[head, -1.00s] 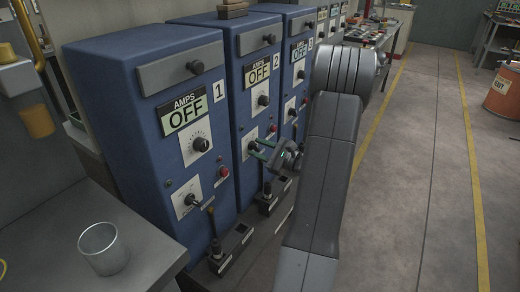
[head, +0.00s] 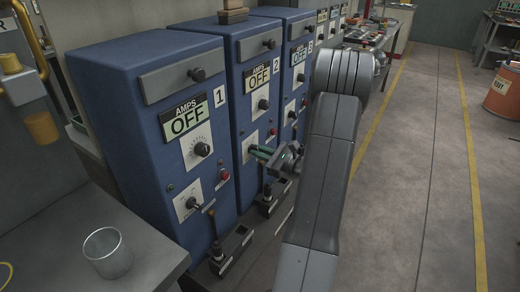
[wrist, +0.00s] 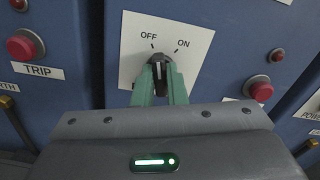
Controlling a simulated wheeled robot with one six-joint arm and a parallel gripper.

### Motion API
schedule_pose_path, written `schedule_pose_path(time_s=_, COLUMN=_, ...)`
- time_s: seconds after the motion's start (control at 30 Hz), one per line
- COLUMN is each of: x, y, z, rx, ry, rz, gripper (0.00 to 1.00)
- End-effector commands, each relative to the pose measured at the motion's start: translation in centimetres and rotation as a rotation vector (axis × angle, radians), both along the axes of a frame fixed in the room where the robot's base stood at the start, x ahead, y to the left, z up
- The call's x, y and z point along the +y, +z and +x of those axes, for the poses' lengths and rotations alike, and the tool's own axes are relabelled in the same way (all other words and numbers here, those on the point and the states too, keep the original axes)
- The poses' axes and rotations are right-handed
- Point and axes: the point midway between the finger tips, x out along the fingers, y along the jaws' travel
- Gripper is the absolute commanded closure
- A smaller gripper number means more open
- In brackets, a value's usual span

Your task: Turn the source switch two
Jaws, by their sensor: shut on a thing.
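The source cabinet two (head: 246,62) is the middle blue cabinet, and its display (head: 257,77) reads OFF. In the wrist view its black rotary switch (wrist: 158,66) sits on a white plate (wrist: 190,45) marked OFF at left and ON at right. The knob stands roughly upright between the two marks, its exact setting hard to tell. My gripper (wrist: 160,85) has its green fingers closed on the knob's two sides. In the head view my gripper (head: 265,153) reaches the lower front of cabinet two, and its fingers hide most of the switch.
Cabinet one (head: 145,110) stands to the left, its display also OFF, and cabinet three (head: 296,60) to the right. Red buttons (wrist: 25,46) and (wrist: 258,88) flank the switch plate. A clear cup (head: 108,252) stands on the grey bench at front left.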

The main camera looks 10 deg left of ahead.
Motion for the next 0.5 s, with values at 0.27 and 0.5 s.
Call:
schedule_pose_path(time_s=0.27, x=-0.04, y=0.36, z=0.03, rx=0.248, ry=0.000, rz=0.089, gripper=1.00)
schedule_pose_path(time_s=0.5, x=-0.06, y=0.35, z=0.08, rx=0.455, ry=0.000, rz=0.164, gripper=1.00)
